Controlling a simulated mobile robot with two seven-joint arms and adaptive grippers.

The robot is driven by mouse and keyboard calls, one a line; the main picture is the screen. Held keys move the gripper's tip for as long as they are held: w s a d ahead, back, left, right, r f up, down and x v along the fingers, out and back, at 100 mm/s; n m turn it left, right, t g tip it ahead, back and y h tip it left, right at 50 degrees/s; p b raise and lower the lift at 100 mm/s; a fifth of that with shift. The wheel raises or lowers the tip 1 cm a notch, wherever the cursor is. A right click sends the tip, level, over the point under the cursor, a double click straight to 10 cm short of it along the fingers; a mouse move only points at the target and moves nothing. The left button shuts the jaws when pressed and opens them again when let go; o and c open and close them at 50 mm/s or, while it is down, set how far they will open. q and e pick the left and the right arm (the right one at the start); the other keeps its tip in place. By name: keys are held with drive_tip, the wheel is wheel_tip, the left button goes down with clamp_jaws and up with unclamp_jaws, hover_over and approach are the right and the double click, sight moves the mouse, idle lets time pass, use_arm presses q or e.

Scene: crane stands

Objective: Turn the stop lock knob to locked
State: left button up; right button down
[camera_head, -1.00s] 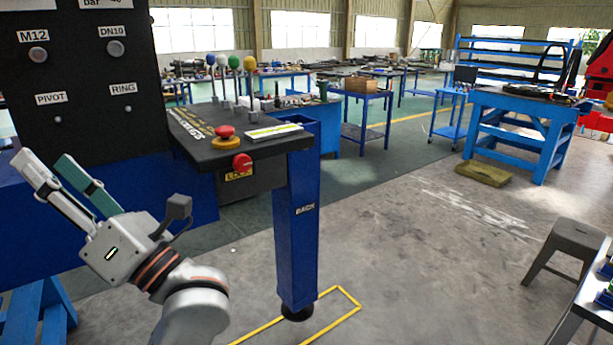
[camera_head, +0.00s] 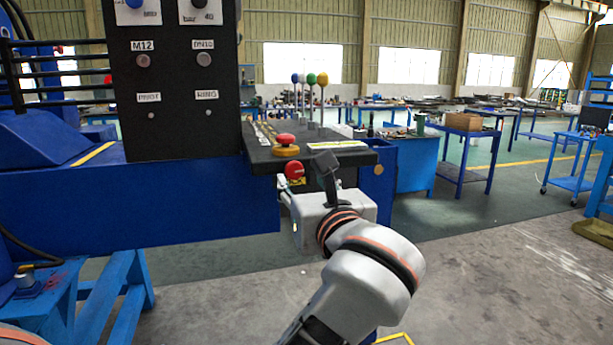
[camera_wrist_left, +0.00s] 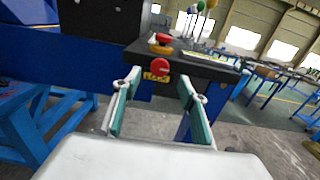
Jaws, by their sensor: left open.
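The red stop lock knob (camera_head: 295,170) sticks out from the front face of the dark console, below its top edge. It also shows in the wrist view (camera_wrist_left: 160,67), with a yellow label (camera_wrist_left: 149,77) under it. My left gripper (camera_wrist_left: 159,77) is open and empty. In the wrist view its two teal-padded fingers stand left and right of the knob's line, with the knob ahead between the tips, apart from them. My right gripper is not in view.
A red mushroom button (camera_head: 286,140) on a yellow base sits on the console top (camera_head: 262,157), just above the knob. A white-yellow plate (camera_head: 337,145) and levers with coloured balls are nearby. A tall black panel (camera_head: 175,120) stands left.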

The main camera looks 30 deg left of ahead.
sight(295, 171)
use_arm(q)
drive_tip(key=shift+b+x, duration=0.45)
drive_tip(key=shift+x, duration=2.65)
drive_tip(key=c, duration=1.1)
